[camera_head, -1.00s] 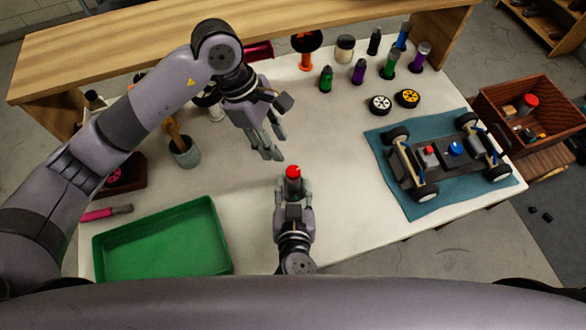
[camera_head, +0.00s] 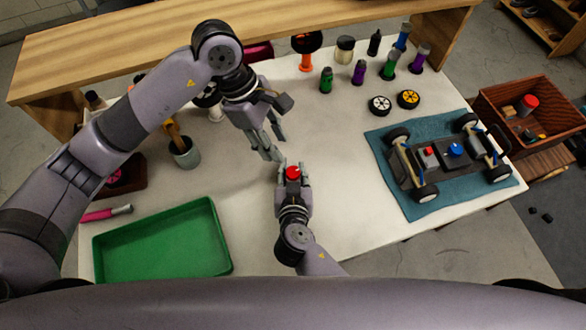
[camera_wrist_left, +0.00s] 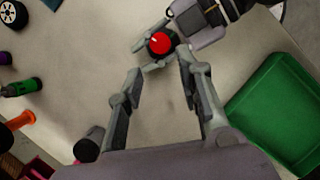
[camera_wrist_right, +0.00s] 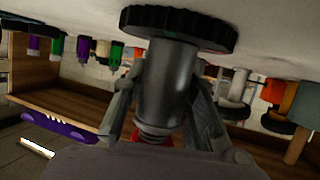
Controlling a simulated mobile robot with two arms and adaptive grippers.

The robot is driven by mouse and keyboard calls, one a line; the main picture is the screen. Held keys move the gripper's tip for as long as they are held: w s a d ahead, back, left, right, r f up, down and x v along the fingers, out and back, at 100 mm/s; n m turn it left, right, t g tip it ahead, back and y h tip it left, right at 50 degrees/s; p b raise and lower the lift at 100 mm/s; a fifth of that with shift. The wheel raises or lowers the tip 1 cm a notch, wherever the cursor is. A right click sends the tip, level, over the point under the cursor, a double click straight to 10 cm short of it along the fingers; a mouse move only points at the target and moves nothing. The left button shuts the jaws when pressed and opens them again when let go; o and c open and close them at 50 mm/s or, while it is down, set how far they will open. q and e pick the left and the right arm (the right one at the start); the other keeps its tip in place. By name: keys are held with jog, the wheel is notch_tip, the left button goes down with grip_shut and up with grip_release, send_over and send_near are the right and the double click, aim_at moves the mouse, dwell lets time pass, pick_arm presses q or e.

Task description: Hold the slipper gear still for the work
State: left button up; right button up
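The slipper gear (camera_wrist_right: 180,27) shows in the right wrist view as a black toothed disc, with a grey metal cylinder and a red end. In the head view its red top (camera_head: 293,172) stands upright on the table, as also in the left wrist view (camera_wrist_left: 160,43). My right gripper (camera_head: 293,164) has its fingers on either side of the cylinder; firm contact cannot be made out. My left gripper (camera_head: 273,150) is open and empty, just beyond the gear, fingers pointing towards it. The gear's lower part is hidden in the head view.
A green tray (camera_head: 165,240) lies at the front left. A car chassis (camera_head: 448,160) sits on a blue mat (camera_head: 425,208) at the right. A grey cup (camera_head: 186,153) is at the left. Table around the gear is clear.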

grip_shut()
pick_arm(q)
jog(key=shift+o, duration=0.3)
